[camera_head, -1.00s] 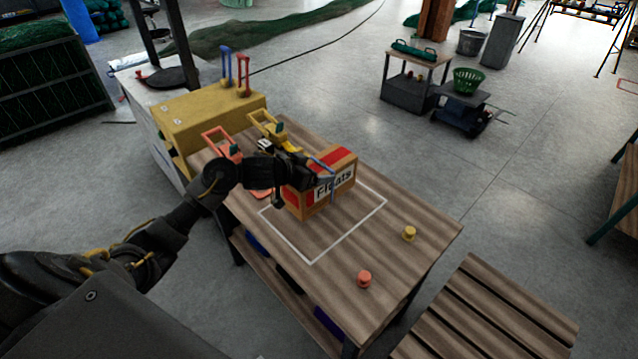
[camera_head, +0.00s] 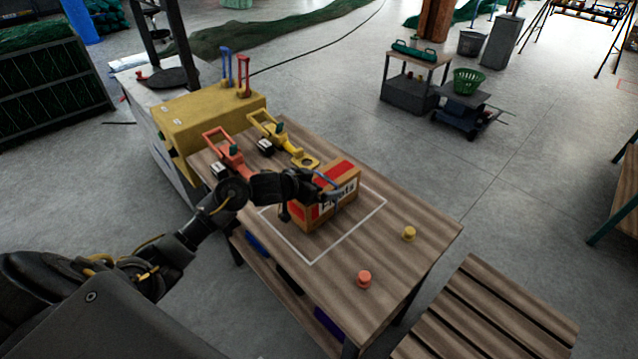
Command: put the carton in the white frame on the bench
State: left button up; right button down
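The carton (camera_head: 341,173) is a brown box with red panels and a white label, partly covered by my gripper. It is upright at the bench (camera_head: 415,260), over the back part of the white frame (camera_head: 347,237), a thin white outline on the bench top. The carton hides the frame's far side, and I cannot tell whether its base touches the bench. My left gripper (camera_head: 318,190) is at the carton's near left side, with dark finger parts against it. Whether the fingers are closed on it is not clear. My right gripper is not in view.
A red-orange tool (camera_head: 222,146) and a yellow tool (camera_head: 280,137) lie at the bench's back left, beside a yellow box (camera_head: 190,115). A yellow knob (camera_head: 409,233) and an orange knob (camera_head: 364,279) stand right of the frame. A slatted bench (camera_head: 485,315) is at lower right.

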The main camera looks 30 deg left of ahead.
pick_arm(q)
jog(key=v, duration=1.2)
jog(key=shift+p, duration=0.45)
